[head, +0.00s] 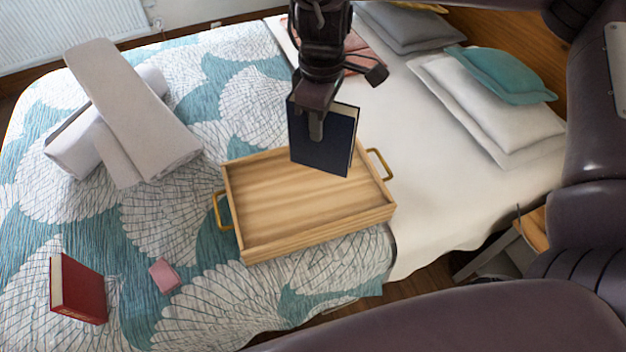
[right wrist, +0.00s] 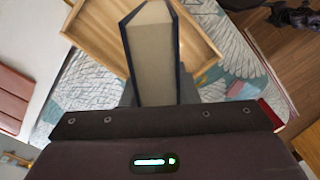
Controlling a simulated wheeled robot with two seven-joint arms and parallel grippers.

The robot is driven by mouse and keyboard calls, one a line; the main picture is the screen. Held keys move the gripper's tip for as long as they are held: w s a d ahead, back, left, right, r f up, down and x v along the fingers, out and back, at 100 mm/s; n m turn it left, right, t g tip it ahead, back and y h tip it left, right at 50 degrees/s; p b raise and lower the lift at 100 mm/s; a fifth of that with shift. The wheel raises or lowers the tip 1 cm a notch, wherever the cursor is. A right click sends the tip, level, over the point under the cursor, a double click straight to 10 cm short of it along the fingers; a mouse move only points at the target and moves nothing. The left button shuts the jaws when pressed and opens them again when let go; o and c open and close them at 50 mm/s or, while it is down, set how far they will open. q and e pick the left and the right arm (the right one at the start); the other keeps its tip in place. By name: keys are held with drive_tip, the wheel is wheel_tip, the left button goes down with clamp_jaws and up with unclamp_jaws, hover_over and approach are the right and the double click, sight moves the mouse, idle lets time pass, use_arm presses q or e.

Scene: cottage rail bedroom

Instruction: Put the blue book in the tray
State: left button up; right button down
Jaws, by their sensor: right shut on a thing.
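The dark blue book (head: 338,145) hangs upright, slightly tilted, over the back right part of the wooden tray (head: 248,245). My right gripper (head: 316,128) comes down from the top of the head view and is shut on the book's upper part. In the right wrist view the book (right wrist: 153,62) shows its pale page edges, with the tray (right wrist: 198,32) behind it. The book looks held above the tray floor; its exact gap is hard to tell. The tray has brass handles and looks empty. My left gripper does not show.
The tray lies on a bed with a teal and white patterned cover (head: 215,310). Rolled towels (head: 135,110) lie at back left. Pillows (head: 490,105) are at the right.

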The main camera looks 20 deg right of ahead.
drive_tip(key=w+a+n+b, duration=0.15)
drive_tip(key=n+b, duration=0.35)
drive_tip(key=n, duration=0.8)
drive_tip(key=a+n+b, duration=0.3)
drive_tip(key=n+b, duration=0.1)
drive_tip(key=n, duration=0.9)
wheel_tip(320, 180, down, 19)
drive_tip(key=b, duration=0.2)
drive_tip(key=shift+s+d+b, duration=0.15)
drive_tip(key=shift+b, duration=0.2)
drive_tip(key=shift+f, duration=0.25)
drive_tip(key=c, duration=1.4)
unclamp_jaws()
drive_tip(key=shift+c, duration=0.2)
drive_tip(key=o, duration=0.3)
